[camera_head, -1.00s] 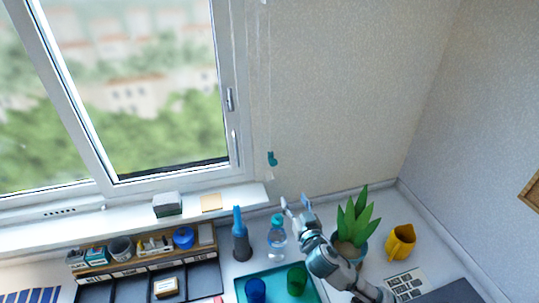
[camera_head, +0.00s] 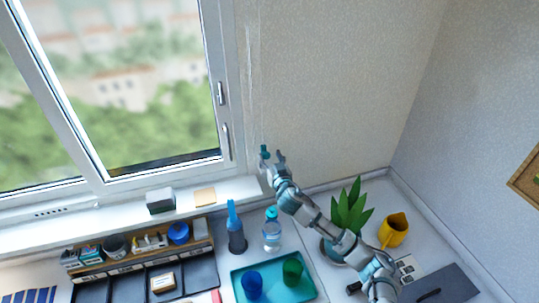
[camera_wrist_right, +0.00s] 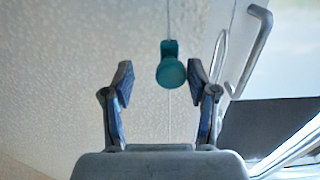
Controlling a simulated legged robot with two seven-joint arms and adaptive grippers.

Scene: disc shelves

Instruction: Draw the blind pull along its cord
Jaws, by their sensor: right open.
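The blind pull is a small teal knob (camera_wrist_right: 171,68) on a thin pale cord (camera_wrist_right: 169,25). In the right wrist view it hangs beyond and between the two open fingers of my right gripper (camera_wrist_right: 160,85), closer to the right finger. In the head view the blind pull (camera_head: 265,152) hangs beside the window frame, right at the fingertips of my right gripper (camera_head: 272,158). The fingers are not closed on it. My left gripper is not in view.
The window (camera_head: 110,90) with its handle (camera_head: 220,93) is left of the cord.

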